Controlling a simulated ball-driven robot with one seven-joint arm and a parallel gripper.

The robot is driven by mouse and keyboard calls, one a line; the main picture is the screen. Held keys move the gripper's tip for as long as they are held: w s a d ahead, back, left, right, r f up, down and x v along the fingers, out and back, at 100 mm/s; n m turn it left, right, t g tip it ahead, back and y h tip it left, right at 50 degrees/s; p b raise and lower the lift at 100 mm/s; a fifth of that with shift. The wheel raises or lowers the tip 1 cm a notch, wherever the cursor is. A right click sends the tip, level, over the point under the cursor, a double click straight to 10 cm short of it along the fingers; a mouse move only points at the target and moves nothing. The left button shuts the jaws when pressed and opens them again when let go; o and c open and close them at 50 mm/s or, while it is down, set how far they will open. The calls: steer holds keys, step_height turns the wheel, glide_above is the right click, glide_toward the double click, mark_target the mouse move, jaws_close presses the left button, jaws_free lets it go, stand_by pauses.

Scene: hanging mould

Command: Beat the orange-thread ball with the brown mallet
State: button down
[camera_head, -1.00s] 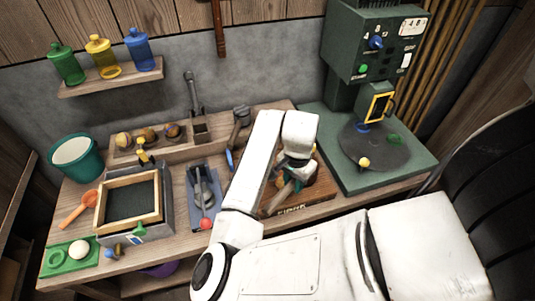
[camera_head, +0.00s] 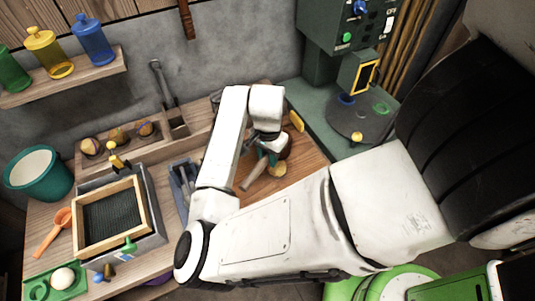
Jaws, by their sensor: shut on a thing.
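My gripper (camera_head: 268,152), partly hidden by my own white arm, is over the right part of the workbench. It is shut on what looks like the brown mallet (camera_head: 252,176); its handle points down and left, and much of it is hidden. Three balls sit in a row in a wooden holder at the back left: a left ball (camera_head: 90,147), a middle ball (camera_head: 118,137) and a right ball (camera_head: 145,130). Their thread colours are too small to tell surely. The gripper is well to the right of them.
A framed tray (camera_head: 150,235) stands at the front left, beside a teal bucket (camera_head: 38,185) and an orange spoon (camera_head: 52,232). A green machine (camera_head: 330,45) stands at the back right. A shelf (camera_head: 70,78) with bottles hangs on the wall.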

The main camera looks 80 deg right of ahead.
steer(key=shift+f+b, duration=0.3)
steer(key=shift+f, duration=0.4)
steer(key=shift+f+b, duration=1.45)
steer(key=shift+f, duration=0.6)
step_height(320, 180, up, 4)
steer(key=p, duration=0.4)
steer(key=shift+a+r, duration=0.15)
step_height(320, 180, down, 5)
steer(key=b, duration=0.3)
steer(key=shift+r+b, duration=0.1)
steer(key=shift+b, duration=0.3)
step_height(320, 180, up, 5)
steer(key=p, duration=0.4)
steer(key=shift+f, duration=0.25)
